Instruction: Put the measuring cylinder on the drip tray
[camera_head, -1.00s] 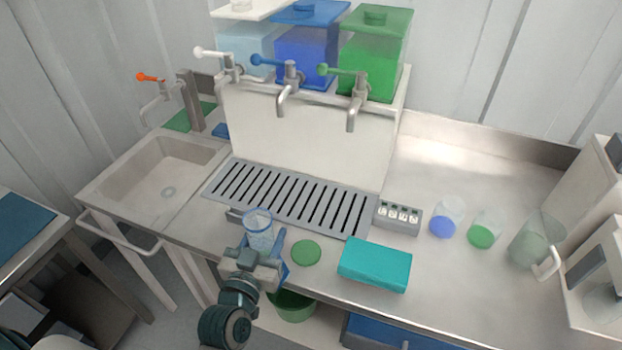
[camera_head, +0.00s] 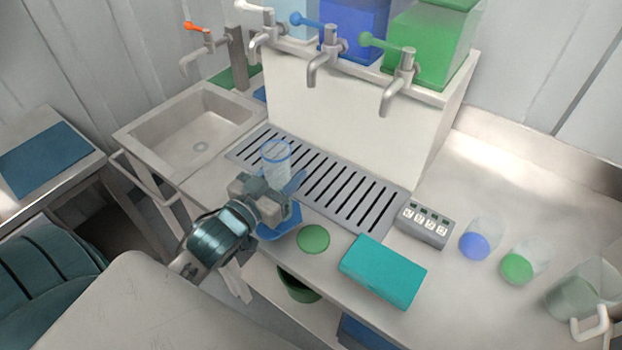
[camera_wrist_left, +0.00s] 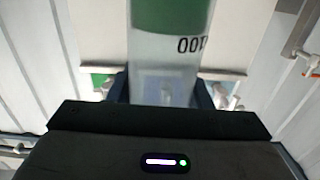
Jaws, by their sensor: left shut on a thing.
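The measuring cylinder (camera_head: 277,168) is a clear tube with a blue rim and a blue base. My left gripper (camera_head: 270,190) is shut on it and holds it upright at the front edge of the drip tray, in the head view. In the left wrist view the cylinder (camera_wrist_left: 168,60) shows close up, with a "100" mark and a green area seen through it, between the dark fingers. The drip tray (camera_head: 392,212) is a grey slotted grate below the taps. Whether the cylinder's base touches the counter is hard to tell. My right gripper is out of view.
A green disc (camera_head: 313,239) and a teal box (camera_head: 383,271) lie on the counter right of the cylinder. A small button panel (camera_head: 422,226) adjoins the tray's right end. Taps (camera_head: 400,80) overhang the tray. Beakers with blue (camera_head: 475,245) and green (camera_head: 517,268) contents stand right.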

